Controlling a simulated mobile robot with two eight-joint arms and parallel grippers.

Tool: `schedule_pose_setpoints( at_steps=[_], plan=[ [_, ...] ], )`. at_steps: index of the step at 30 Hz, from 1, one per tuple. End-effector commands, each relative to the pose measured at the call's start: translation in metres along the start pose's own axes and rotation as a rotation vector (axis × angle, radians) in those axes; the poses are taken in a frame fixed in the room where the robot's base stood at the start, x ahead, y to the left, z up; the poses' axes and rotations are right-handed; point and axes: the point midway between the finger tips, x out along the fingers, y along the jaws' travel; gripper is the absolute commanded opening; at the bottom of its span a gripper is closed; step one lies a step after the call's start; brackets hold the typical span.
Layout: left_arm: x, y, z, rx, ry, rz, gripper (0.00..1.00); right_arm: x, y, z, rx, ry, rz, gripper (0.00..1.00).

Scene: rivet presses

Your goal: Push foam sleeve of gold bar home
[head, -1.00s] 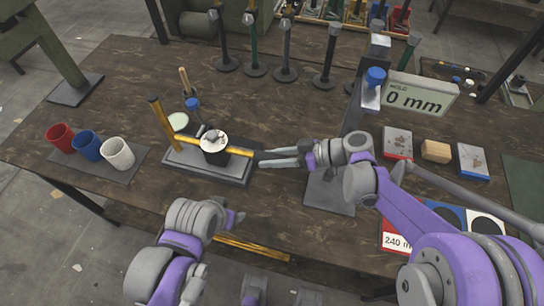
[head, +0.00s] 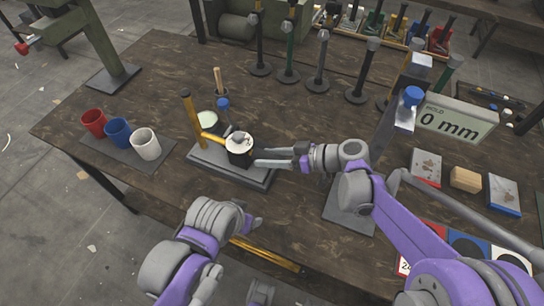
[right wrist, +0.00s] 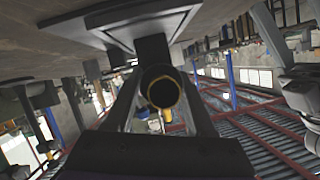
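The gold bar (head: 212,138) lies across a grey base on the table, beside an upright gold post (head: 190,112). A black cylinder with a pale round top (head: 240,146) stands over it. In the right wrist view a dark round end with a gold rim (right wrist: 162,92) faces me; I cannot tell bar from foam sleeve there. My right gripper (head: 258,158) is just right of the cylinder, its fingers apart. In the wrist view they flank the round end; contact is unclear. My left gripper (head: 252,224) is near the table's front edge, its fingers unclear.
Red (head: 94,122), blue (head: 118,132) and white (head: 146,143) cups stand on a mat at the left. A sign reading 0 mm (head: 455,124) and a grey stand are at the right. Several upright rods stand at the back.

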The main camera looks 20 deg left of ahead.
Motion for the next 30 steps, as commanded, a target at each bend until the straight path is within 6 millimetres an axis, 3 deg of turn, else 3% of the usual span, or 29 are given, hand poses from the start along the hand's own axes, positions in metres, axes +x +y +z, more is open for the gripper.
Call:
schedule_pose_setpoints(
  at_steps=[1,3,14,30],
  plan=[
    [0.0,0.0,0.0,0.0,0.0,0.0,0.7,0.0,0.0,0.0,0.0,0.0,0.0,0.65],
    [0.0,0.0,0.0,0.0,0.0,0.0,0.7,0.0,0.0,0.0,0.0,0.0,0.0,0.75],
    [0.0,0.0,0.0,0.0,0.0,0.0,0.7,-0.006,0.001,0.0,0.0,0.0,0.003,0.75],
    [-0.003,0.0,-0.002,0.0,0.001,0.0,0.7,-0.099,0.001,0.0,0.0,0.0,0.004,0.75]
  ],
)
